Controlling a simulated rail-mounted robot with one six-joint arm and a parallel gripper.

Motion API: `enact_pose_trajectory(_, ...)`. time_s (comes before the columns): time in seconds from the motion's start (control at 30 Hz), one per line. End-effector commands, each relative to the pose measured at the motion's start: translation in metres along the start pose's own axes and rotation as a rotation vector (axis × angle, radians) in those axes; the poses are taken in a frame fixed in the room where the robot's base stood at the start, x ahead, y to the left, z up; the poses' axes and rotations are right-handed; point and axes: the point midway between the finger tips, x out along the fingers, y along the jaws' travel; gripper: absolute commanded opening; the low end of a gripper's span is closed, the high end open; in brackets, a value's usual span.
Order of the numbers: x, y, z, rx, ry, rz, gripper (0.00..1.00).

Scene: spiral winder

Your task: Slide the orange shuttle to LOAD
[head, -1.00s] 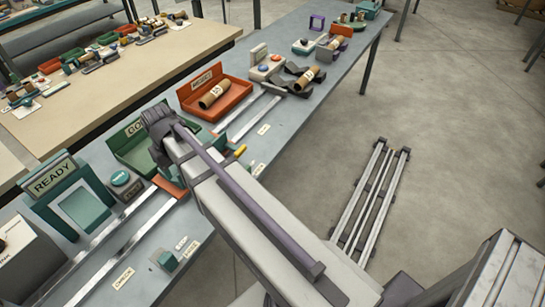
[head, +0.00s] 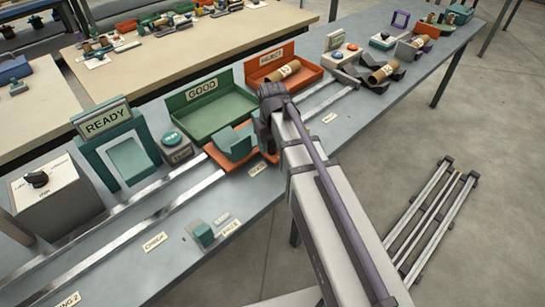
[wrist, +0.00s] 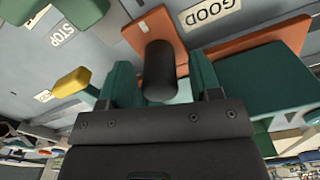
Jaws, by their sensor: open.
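The orange shuttle (head: 217,157) sits on the metal rails in front of the green GOOD tray, with a teal cradle (head: 236,143) on it. My arm covers its right part in the head view. In the wrist view an orange plate (wrist: 148,32) shows with an upright dark post (wrist: 160,72). My gripper (wrist: 163,78) is open, with one green finger on each side of the post. Whether either finger touches it, I cannot tell. In the head view the fingertips are hidden behind my wrist. The small label (head: 257,168) beside the rails there is hard to read.
The green GOOD tray (head: 215,108) and orange REJECT tray (head: 262,72) stand behind the rails. The READY gate (head: 127,155), a button box (head: 175,145) and a dial box (head: 55,190) are left. A CHECK label (head: 155,241) and teal block (head: 203,235) lie in front.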

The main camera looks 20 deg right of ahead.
Motion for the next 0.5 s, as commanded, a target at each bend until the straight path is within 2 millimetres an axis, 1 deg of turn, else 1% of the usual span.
enact_pose_trajectory(0.03, 0.0132, 0.0000, 0.0000, 0.000, 0.000, 0.000, 0.58)
enact_pose_trajectory(0.07, 0.0144, 0.0000, 0.0000, 0.000, 0.000, 0.000, 0.58)
enact_pose_trajectory(0.33, 0.0117, 0.0000, 0.0000, 0.000, 0.000, 0.000, 0.58)
enact_pose_trajectory(0.5, 0.0117, 0.0000, 0.0000, 0.000, 0.000, 0.000, 0.42)
